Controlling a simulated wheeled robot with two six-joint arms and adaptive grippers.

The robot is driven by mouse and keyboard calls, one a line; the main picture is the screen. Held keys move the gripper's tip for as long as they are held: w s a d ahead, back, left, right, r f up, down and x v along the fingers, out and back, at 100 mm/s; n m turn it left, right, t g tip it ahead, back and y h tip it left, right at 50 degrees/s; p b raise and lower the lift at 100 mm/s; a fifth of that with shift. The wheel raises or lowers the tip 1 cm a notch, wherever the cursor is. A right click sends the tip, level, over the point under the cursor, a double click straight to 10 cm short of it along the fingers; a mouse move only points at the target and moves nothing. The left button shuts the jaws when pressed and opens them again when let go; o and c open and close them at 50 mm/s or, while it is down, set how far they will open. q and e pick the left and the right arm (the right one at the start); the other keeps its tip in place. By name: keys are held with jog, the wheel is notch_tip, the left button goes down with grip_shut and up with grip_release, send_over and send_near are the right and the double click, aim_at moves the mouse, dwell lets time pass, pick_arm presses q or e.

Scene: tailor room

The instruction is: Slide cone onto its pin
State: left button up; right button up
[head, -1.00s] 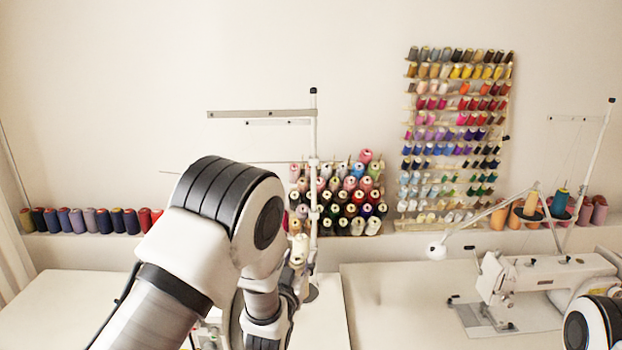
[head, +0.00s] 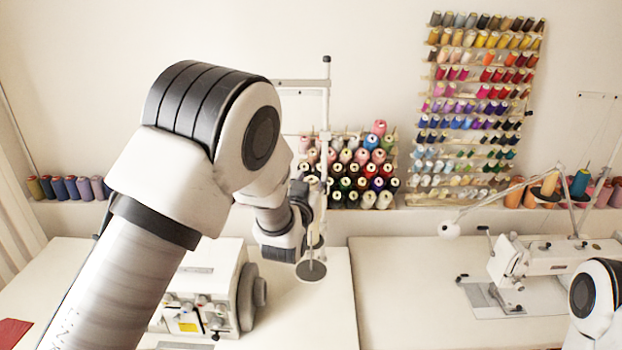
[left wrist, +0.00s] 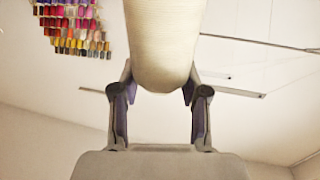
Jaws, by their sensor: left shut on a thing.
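My left gripper (left wrist: 160,88) is shut on a cream thread cone (left wrist: 165,45), which stands up between the two fingers in the left wrist view. In the head view my left arm reaches toward the thread stand (head: 326,120), and its wrist covers part of the pole. I cannot make out the pin clearly. My right gripper is out of view; only part of my right arm shows at the right edge.
An overlock machine (head: 205,285) stands left of the stand on the white table (head: 290,325). A sewing machine (head: 555,262) is at the right. A rack of cones (head: 365,165) and a wall rack of spools (head: 480,105) are behind. The table's front middle is clear.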

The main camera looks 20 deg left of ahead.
pick_arm(q)
jog(key=shift+s+d+f+b, duration=0.15)
jog(key=shift+f+b, duration=0.2)
jog(key=shift+f, duration=0.8)
jog(key=shift+r+b, duration=0.1)
jog(key=shift+b, duration=0.3)
jog(key=shift+f, duration=0.2)
jog(key=shift+f+b, duration=1.45)
jog(key=shift+b, duration=0.1)
jog(key=shift+f, duration=0.1)
